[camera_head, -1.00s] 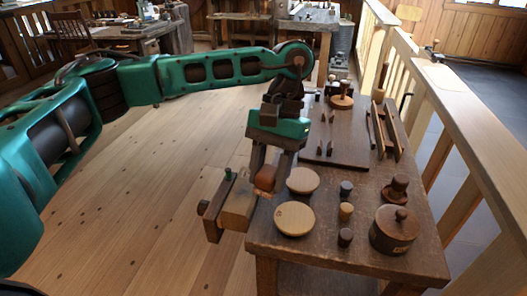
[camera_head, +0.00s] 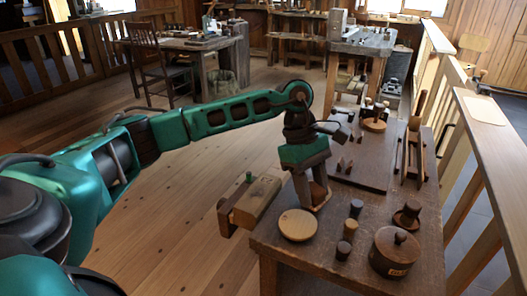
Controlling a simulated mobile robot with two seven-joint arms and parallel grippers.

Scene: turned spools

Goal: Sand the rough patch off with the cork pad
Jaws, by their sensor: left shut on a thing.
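My left gripper (camera_head: 312,204) points down at the front left of the workbench, shut on a reddish-brown piece (camera_head: 319,190) that looks like the cork pad. Whether the pad touches a surface there I cannot tell. I cannot make out a rough patch. My right gripper is not in view.
The workbench (camera_head: 300,255) also holds several small dark and tan pegs (camera_head: 350,228), a lidded round box (camera_head: 394,252) and a turned knob piece (camera_head: 406,215). A dark board (camera_head: 365,170) with small tools lies behind. A wooden railing (camera_head: 487,125) runs along the right.

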